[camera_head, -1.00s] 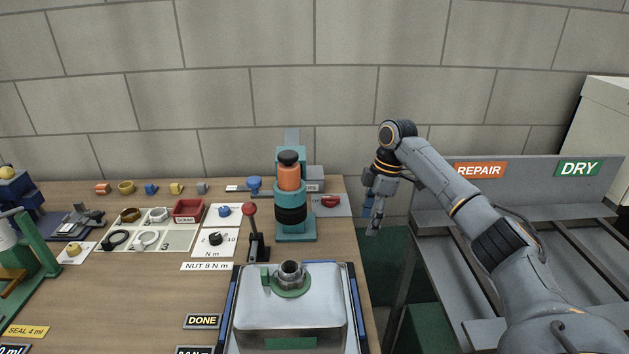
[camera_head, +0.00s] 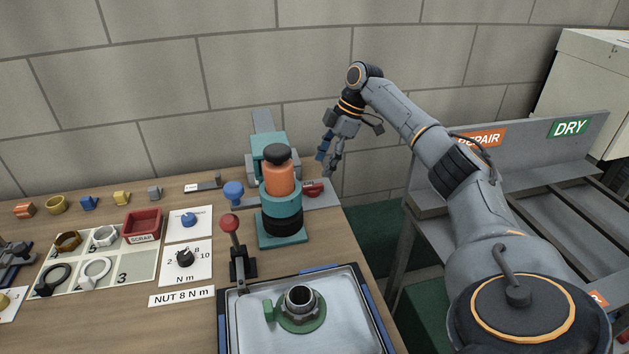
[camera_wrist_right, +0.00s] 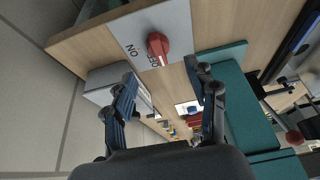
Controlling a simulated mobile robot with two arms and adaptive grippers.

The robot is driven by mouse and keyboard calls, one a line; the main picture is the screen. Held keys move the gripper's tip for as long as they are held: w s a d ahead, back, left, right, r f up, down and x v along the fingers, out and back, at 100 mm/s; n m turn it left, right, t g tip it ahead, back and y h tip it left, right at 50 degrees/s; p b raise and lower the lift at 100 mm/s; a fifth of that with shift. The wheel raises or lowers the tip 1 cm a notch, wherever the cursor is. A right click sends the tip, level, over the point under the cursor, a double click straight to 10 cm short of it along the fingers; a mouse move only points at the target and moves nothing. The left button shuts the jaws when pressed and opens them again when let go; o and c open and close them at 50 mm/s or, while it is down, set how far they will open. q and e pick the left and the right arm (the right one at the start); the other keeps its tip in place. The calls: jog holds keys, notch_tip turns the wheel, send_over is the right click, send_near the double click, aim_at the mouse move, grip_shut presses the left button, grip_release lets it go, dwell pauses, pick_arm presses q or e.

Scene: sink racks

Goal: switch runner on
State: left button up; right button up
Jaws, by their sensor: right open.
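My right gripper (camera_head: 328,162) is open and empty, above and a little right of the knob. In the wrist view its fingertips (camera_wrist_right: 163,80) are spread, with the knob beyond them and not touched. My left gripper is out of view.
A red-topped lever (camera_head: 229,224) stands in front of the machine, beside a metal tray (camera_head: 345,325) with a green-based fitting. Dials, rings and a red scrap bin (camera_head: 141,225) lie left. A REPAIR/DRY rack (camera_head: 530,150) stands right; the wall is behind.

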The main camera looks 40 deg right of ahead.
aim_at(313, 185)
jog(key=x, duration=0.7)
jog(key=shift+w, duration=0.1)
jog(key=shift+r, duration=0.1)
jog(key=c, duration=1.1)
